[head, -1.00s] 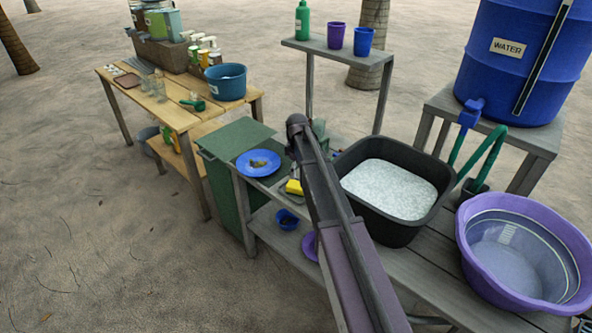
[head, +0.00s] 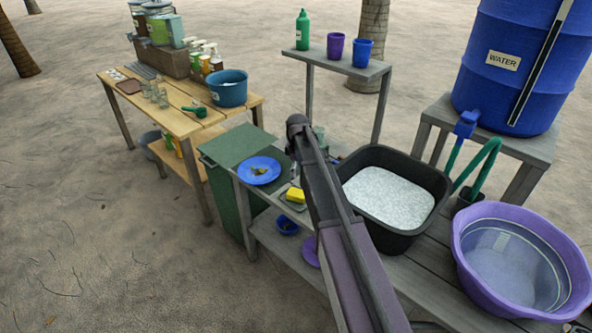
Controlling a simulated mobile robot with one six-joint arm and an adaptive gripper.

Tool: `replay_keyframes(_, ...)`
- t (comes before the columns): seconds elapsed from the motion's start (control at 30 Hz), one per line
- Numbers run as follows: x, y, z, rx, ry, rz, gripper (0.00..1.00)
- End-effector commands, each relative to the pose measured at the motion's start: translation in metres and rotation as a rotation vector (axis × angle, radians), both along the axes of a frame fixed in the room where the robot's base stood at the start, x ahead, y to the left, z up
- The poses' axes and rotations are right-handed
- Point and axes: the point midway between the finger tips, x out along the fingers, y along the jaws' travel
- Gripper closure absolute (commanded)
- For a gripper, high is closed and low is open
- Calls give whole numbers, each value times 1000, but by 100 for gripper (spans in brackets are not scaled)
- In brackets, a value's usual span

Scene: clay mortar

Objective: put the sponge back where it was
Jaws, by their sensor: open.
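The yellow sponge (head: 296,195) lies on a small grey tray (head: 288,203) on the grey wooden bench, just left of my arm. My gripper (head: 294,172) is mostly hidden behind my own arm; only a small grey part shows just above the sponge. The sponge shows no finger closed around it, and my gripper is open. Whether a fingertip touches the sponge, I cannot tell.
A blue plate with scraps (head: 258,171) lies left of the sponge, by a green bin (head: 227,200). A black basin of suds (head: 390,199) stands right of my arm, with a purple tub (head: 521,262) beyond. A blue bowl (head: 287,222) sits on the lower shelf.

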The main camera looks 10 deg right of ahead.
Motion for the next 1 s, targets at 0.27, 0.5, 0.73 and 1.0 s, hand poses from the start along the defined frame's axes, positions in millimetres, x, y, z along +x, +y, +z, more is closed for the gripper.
replay_keyframes(0.27,0,0,0,0,0,0,0)
replay_keyframes(0.5,-17,0,0,0,0,-46,0)
replay_keyframes(0.73,-81,2,0,0,0,-244,0)
replay_keyframes(1.0,-188,5,0,0,2,-611,0)
